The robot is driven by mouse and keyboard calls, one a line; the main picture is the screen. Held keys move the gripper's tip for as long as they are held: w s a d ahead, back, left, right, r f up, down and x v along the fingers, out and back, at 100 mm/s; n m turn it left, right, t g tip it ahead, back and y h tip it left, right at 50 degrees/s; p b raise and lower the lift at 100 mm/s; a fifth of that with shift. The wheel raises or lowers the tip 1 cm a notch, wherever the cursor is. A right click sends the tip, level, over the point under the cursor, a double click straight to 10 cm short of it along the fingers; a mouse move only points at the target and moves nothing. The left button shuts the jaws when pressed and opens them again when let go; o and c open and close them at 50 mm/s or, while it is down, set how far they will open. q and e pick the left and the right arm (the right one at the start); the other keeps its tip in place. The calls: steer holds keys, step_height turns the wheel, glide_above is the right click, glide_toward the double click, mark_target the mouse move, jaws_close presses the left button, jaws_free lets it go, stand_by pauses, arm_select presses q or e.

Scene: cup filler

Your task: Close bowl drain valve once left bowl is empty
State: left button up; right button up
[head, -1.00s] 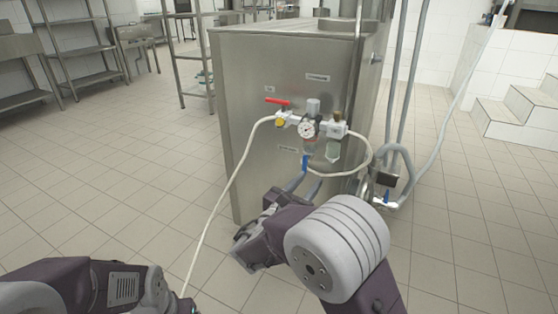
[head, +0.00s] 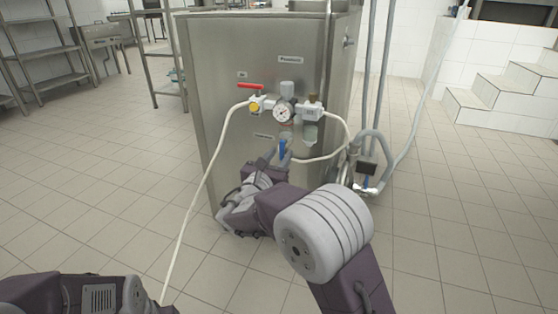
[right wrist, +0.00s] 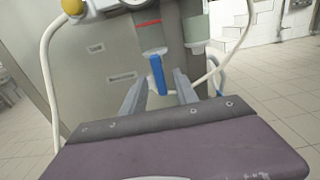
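A blue valve handle (head: 282,148) hangs down below the pressure gauge on the steel cabinet's side. It also shows in the right wrist view (right wrist: 157,75), upright in the picture between my finger tips. My right gripper (head: 272,160) is open, with one finger on each side of the handle; I cannot tell whether either touches it. In the right wrist view the right gripper (right wrist: 160,90) shows a gap on both sides of the handle. My left arm is at the bottom left, its gripper out of frame.
A red lever (head: 250,86), a gauge (head: 284,111) and a white hose (head: 204,180) are on the steel cabinet (head: 210,60). Grey pipes (head: 371,100) with a valve run down at its right. Tiled floor is clear around; white steps (head: 510,90) stand at right.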

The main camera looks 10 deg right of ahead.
jaws_close()
steer(key=shift+a+m, duration=0.1)
steer(key=shift+m, duration=0.2)
steer(key=m+b, duration=0.1)
steer(key=m, duration=0.4)
steer(key=a+r+m+b, duration=0.1)
steer(key=m, duration=0.5)
steer(key=w+r+m+b, duration=0.1)
steer(key=m, duration=0.5)
steer(key=shift+w+a, duration=0.1)
steer(key=shift+a, duration=0.2)
steer(key=shift+m, duration=0.3)
jaws_free()
steer(key=shift+r, duration=0.1)
